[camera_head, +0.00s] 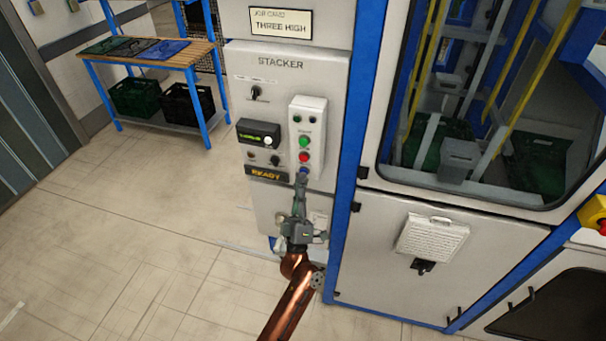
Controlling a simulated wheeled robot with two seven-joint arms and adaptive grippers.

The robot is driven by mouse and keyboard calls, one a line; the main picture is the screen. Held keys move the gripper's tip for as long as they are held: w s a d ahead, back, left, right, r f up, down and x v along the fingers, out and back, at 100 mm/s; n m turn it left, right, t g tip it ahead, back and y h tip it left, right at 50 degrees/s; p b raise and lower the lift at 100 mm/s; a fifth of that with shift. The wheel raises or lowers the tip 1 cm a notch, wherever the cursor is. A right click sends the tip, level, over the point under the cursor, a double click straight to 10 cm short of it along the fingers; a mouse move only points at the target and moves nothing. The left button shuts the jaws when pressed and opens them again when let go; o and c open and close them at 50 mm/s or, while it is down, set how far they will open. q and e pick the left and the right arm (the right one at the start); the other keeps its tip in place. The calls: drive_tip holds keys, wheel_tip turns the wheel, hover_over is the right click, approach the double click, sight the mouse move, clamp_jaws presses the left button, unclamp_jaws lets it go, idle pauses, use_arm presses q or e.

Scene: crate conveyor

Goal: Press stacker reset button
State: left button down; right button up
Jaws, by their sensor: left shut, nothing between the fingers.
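The stacker control panel (270,80) stands in front of me. A pale button box (309,112) on it carries a green button (304,141), a red button (303,157) and a blue button (303,170) in a column, with the blue one lowest. I cannot read the button labels, so I cannot tell which is reset. My left gripper (301,181) is shut and empty, and points up at the panel. Its fingertips are at the blue button and partly cover it. I cannot tell whether they touch it. My right gripper is not in view.
A blue cabinet frame (357,100) and window with green crates stand to the right. A wooden-topped bench (150,60) stands at the back left. The floor at left is clear.

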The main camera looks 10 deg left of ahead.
use_arm(q)
drive_tip(key=shift+s, duration=0.1)
idle(0.3)
drive_tip(key=shift+s+p, duration=0.35)
drive_tip(key=shift+s, duration=0.35)
drive_tip(key=shift+s, duration=0.1)
drive_tip(key=s+p, duration=0.1)
drive_tip(key=s, duration=0.4)
drive_tip(key=shift+p, duration=0.35)
drive_tip(key=shift+w, duration=0.1)
